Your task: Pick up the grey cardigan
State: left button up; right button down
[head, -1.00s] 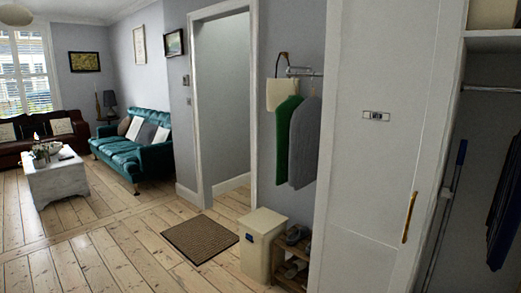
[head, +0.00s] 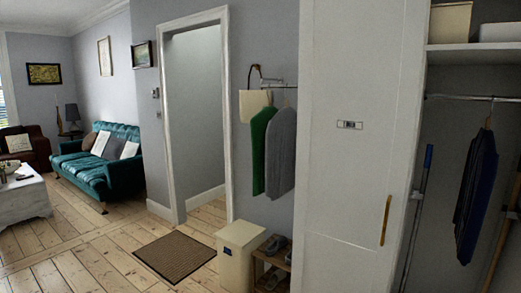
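The grey cardigan (head: 281,152) hangs on a short wall rail (head: 272,84), right of the doorway. A green garment (head: 261,150) hangs just left of it and partly overlaps it in view. A cream bag (head: 252,104) hangs at the rail's left end. The cardigan's right edge is close to the white door panel in the picture. Neither of my grippers shows in the head view.
A cream bin (head: 240,250) and a wooden shoe rack (head: 268,270) stand on the floor below the garments. A brown doormat (head: 175,257) lies before the doorway. At right is a wardrobe with dark clothes (head: 476,190) and a blue-handled pole (head: 419,200).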

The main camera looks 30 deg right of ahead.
aim_at(281, 134)
jog(key=z, duration=0.2)
jog(key=i, duration=1.95)
jog(key=z, duration=0.7)
